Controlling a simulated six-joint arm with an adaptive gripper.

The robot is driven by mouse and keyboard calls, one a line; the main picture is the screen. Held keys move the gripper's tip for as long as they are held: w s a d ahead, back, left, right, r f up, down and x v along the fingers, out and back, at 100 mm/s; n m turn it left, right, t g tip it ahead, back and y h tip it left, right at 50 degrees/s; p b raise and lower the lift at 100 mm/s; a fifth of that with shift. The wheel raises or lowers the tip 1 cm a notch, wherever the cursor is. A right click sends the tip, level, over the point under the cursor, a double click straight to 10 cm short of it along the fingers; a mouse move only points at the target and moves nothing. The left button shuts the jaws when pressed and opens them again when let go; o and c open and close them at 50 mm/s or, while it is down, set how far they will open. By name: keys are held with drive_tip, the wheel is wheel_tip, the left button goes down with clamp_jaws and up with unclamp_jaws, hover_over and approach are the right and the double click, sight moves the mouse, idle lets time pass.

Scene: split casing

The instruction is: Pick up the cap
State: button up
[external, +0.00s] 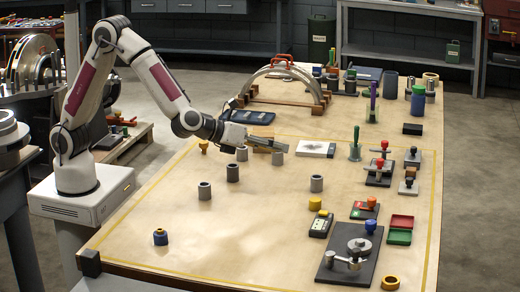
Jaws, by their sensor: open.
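A grey metal half-ring (313,76) with a red handle (284,59) on top stands arched on wooden blocks at the back of the table. It looks like part of a split casing; I cannot tell for certain whether it is the cap. My gripper (282,146) reaches over the middle of the table, well in front of the half-ring. It is open, and I see nothing held in it.
More grey hollow cylinders (204,191) stand around the middle. A blue piece (160,237) sits front left. A white plate (315,149) lies right of the gripper. Clamps, trays and a black fixture plate (334,268) line the right side. The front middle is clear.

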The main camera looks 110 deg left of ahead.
sight(313, 200)
drive_tip(key=w+d+f+m+h, duration=0.1)
drive_tip(key=w+d+f+m, duration=0.1)
drive_tip(key=f, duration=0.1)
drive_tip(key=w+d+f+m+t+h, duration=0.1)
drive_tip(key=w+d+f+m, duration=0.1)
drive_tip(key=d+f+m, duration=0.1)
drive_tip(key=w+d+f+m+h, duration=0.1)
drive_tip(key=w+d+f+m, duration=0.1)
drive_tip(key=d+f, duration=0.1)
drive_tip(key=shift+w+f, duration=0.2)
drive_tip(key=shift+w, duration=0.2)
drive_tip(key=shift+w+a+f+t, duration=0.15)
drive_tip(key=shift+w+a+f, duration=0.1)
drive_tip(key=shift+w, duration=0.35)
drive_tip(key=shift+w+a+f+t, duration=0.15)
drive_tip(key=shift+w+f, duration=0.1)
drive_tip(key=shift+w, duration=0.3)
drive_tip(key=shift+x, duration=2.55)
drive_tip(key=shift+w+d, duration=0.1)
drive_tip(key=shift+d, duration=0.1)
drive_tip(key=c, duration=0.8)
